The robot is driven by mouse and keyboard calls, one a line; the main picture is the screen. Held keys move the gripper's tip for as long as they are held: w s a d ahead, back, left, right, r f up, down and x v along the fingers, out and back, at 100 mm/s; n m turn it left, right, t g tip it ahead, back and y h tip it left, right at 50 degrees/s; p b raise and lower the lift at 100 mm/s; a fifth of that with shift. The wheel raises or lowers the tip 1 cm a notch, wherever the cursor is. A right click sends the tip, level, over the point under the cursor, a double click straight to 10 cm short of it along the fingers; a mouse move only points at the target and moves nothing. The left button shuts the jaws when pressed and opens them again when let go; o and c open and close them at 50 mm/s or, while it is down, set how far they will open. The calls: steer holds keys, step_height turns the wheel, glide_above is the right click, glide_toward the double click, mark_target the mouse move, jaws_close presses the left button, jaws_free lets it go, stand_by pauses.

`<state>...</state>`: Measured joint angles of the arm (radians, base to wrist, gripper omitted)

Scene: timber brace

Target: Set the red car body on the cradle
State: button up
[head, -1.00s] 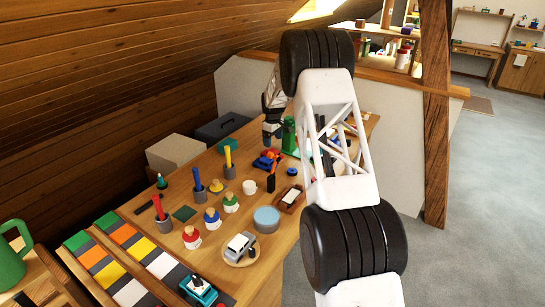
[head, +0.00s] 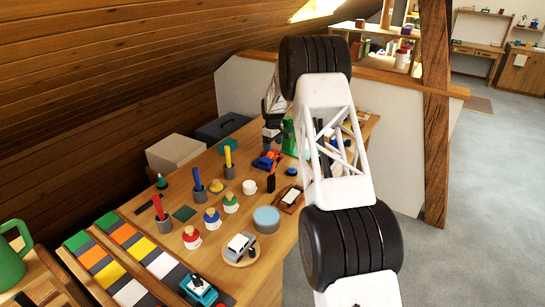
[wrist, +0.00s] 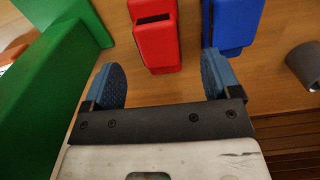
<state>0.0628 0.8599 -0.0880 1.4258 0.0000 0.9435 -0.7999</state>
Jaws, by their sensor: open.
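The red car body (wrist: 154,38) is a red block with a dark slot in its top, lying on the wooden table just beyond my fingertips in the wrist view. A blue block (wrist: 232,22) lies close to its right. In the head view, the small red and blue pieces (head: 266,160) show just below my gripper (head: 271,141). In the wrist view my gripper (wrist: 160,78) is open and empty, its two blue pads wide apart, with the red body ahead between their lines. I cannot tell for certain which piece is the cradle.
A tall green block (wrist: 45,95) stands close to my left finger in the wrist view. My arm hides part of the right side.

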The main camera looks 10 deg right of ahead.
mark_target(273, 150)
steer(key=shift+f, duration=0.15)
steer(key=shift+w+a+f, duration=0.1)
steer(key=shift+w+f, duration=0.05)
steer(key=shift+f, duration=2.35)
steer(key=shift+c, duration=0.2)
steer(key=c, duration=1)
steer(key=shift+r, duration=0.15)
steer(key=shift+r, duration=4.9)
